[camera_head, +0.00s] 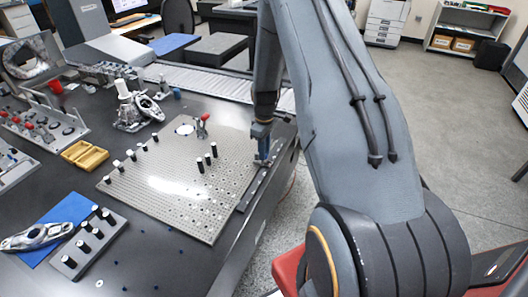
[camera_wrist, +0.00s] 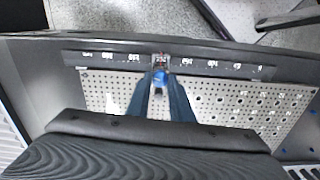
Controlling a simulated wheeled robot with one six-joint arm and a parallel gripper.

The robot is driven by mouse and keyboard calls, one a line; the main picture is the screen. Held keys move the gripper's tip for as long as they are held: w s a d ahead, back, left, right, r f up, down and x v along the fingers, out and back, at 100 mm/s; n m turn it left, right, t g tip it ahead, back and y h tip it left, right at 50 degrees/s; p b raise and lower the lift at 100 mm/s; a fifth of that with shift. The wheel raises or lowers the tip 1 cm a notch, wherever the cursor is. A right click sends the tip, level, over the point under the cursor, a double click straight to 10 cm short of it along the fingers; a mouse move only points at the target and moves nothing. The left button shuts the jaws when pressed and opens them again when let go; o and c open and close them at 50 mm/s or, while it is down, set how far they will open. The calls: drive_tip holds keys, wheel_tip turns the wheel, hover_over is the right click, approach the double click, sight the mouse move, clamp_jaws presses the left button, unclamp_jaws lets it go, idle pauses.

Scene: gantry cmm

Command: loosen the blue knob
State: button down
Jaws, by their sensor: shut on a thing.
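My gripper (camera_head: 263,158) reaches down to the dark rail (camera_head: 250,190) along the right edge of the perforated plate. In the wrist view its two dark blue fingers (camera_wrist: 160,76) come together on a small blue knob (camera_wrist: 159,88), which shows between them. The fingers hide most of the knob, so its turn angle cannot be told. In the wrist view, a small red and white part shows just beyond the fingertips, at the rail (camera_wrist: 120,59) with its row of white markings. In the head view the knob is hidden by the gripper.
The perforated plate (camera_head: 150,208) carries several black pegs with white tops and a red-handled clamp (camera_head: 203,124). A yellow tray (camera_head: 85,155), a blue mat (camera_head: 55,216) and a peg block (camera_head: 90,242) lie to the left. Floor is open beyond the table's right edge.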

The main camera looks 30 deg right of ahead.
drive_tip(key=n+b, duration=0.1)
drive_tip(key=n, duration=0.4)
drive_tip(key=shift+n+b, duration=0.55)
drive_tip(key=shift+n, duration=1.45)
drive_tip(key=c, duration=1.6)
unclamp_jaws()
drive_tip(key=shift+o, duration=0.2)
wheel_tip(320, 180, up, 8)
drive_tip(key=b, duration=0.2)
